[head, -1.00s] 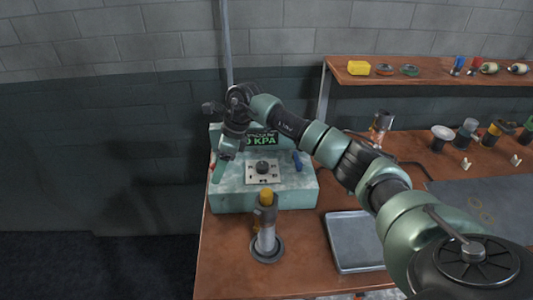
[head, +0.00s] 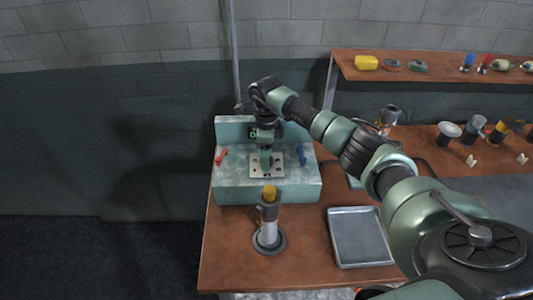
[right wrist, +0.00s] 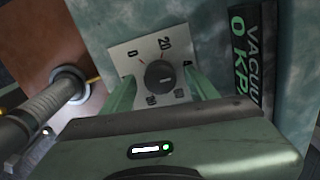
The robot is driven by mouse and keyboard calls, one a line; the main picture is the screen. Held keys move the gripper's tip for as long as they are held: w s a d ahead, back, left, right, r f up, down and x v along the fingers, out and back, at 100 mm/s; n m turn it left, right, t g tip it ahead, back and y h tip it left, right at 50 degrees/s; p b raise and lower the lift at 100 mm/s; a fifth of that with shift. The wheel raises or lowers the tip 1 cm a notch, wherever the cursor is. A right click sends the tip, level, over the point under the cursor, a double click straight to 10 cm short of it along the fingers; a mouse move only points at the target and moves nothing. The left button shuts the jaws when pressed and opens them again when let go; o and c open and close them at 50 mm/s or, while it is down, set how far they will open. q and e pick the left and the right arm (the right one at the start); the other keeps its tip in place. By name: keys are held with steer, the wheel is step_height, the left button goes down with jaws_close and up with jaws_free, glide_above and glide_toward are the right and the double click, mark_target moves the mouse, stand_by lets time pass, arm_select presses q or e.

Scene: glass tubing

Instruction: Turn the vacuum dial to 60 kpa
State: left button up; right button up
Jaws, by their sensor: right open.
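The vacuum dial is a dark round knob (right wrist: 159,74) on a pale square plate (right wrist: 146,49) with printed numbers, a "20" among them. It is on the mottled teal vacuum box (head: 232,187) at the table's back left. My right gripper (head: 266,163) points down over the plate and hides the knob in the head view. In the right wrist view its two green fingers are open, one on each side of the knob; I cannot tell whether they touch it. The display (right wrist: 244,50) reads "VACUUM" and 0 KPA. My left gripper is not in view.
A red lever (head: 221,156) and a blue lever (head: 302,155) flank the plate. An upright tube with a yellow top (head: 269,195) stands in front of the box. A metal tray (head: 358,238) lies to its right. A shelf (head: 435,76) with small items is at the back right.

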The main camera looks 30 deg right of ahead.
jaws_close()
steer(key=shift+m, duration=0.3)
steer(key=shift+m+b, duration=0.55)
steer(key=shift+m, duration=0.35)
steer(key=m, duration=0.2)
steer(key=shift+m+b, duration=0.3)
steer(key=shift+b, duration=0.1)
steer(key=m, duration=0.3)
steer(key=shift+w+b, duration=0.1)
steer(key=shift+b, duration=0.25)
steer(key=shift+r+m, duration=0.1)
steer(key=shift+m, duration=1.8)
